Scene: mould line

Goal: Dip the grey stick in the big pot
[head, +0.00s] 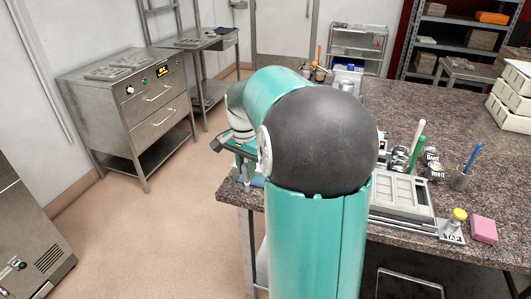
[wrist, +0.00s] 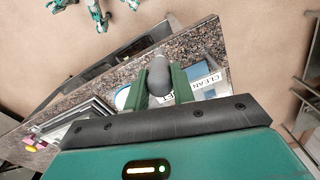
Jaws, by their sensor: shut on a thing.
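In the wrist view my gripper (wrist: 160,82) has its two green fingers shut on the grey stick (wrist: 158,70), whose rounded grey end shows between them. The stick is over or near the corner of the speckled counter (wrist: 192,45); its height above it is hard to tell. I cannot tell which vessel is the big pot.
A CLEAN label (wrist: 205,82) lies by my gripper. The floor at left (head: 170,235) is clear.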

